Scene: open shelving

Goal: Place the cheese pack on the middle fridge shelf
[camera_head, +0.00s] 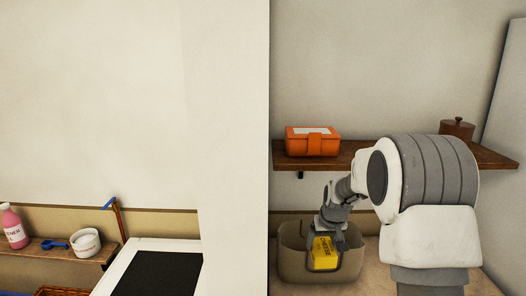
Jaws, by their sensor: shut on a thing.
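A yellow pack with dark lettering (325,253), which looks like the cheese pack, is held in my gripper (332,232). The gripper points down and is shut on the top of the pack. The pack shows at the mouth of a beige basket (290,262); I cannot tell whether it touches the basket. The gripper hides the pack's upper part. No fridge shelf can be made out for certain in this view.
A wooden wall shelf (360,154) above the basket holds an orange box (313,142) and a brown lidded pot (457,129). A pale wall edge (233,150) stands left of the basket. Further left are a white unit with a dark panel (165,275), a pink bottle (13,228) and a white bowl (86,243).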

